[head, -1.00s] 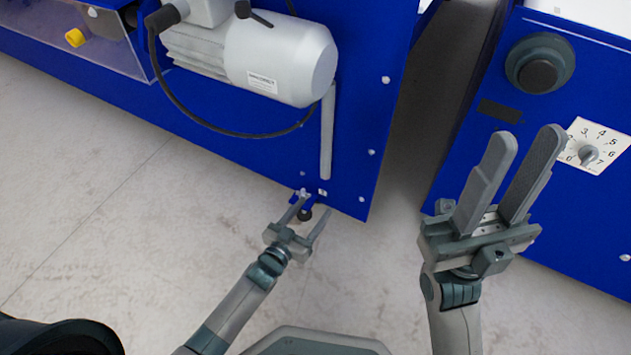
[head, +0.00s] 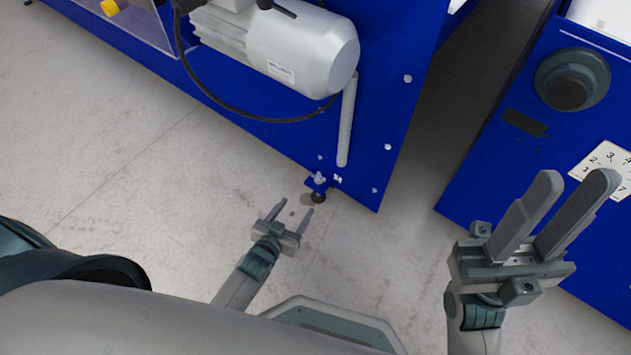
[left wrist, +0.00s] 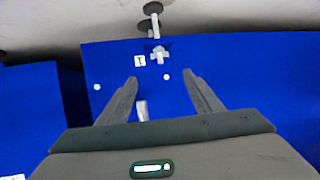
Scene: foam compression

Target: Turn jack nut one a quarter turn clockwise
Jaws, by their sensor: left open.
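Jack nut one (head: 319,181) is a small light metal nut above a dark levelling foot (head: 318,197), at the lower corner of the blue machine. In the left wrist view the nut (left wrist: 160,54) shows near the top centre, next to a white label marked 1 (left wrist: 139,60). My left gripper (head: 297,206) is open and empty, apart from the nut and nearer to me. Its two fingers (left wrist: 160,80) point toward the nut in the left wrist view. My right gripper (head: 577,180) is open and empty, in front of the right-hand blue cabinet.
The blue machine (head: 395,110) carries a grey motor (head: 300,50) and a hanging grey bar (head: 347,122). A second blue cabinet (head: 480,165) with a black knob (head: 572,80) and a numbered dial plate stands at right. The pale floor (head: 130,160) is clear.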

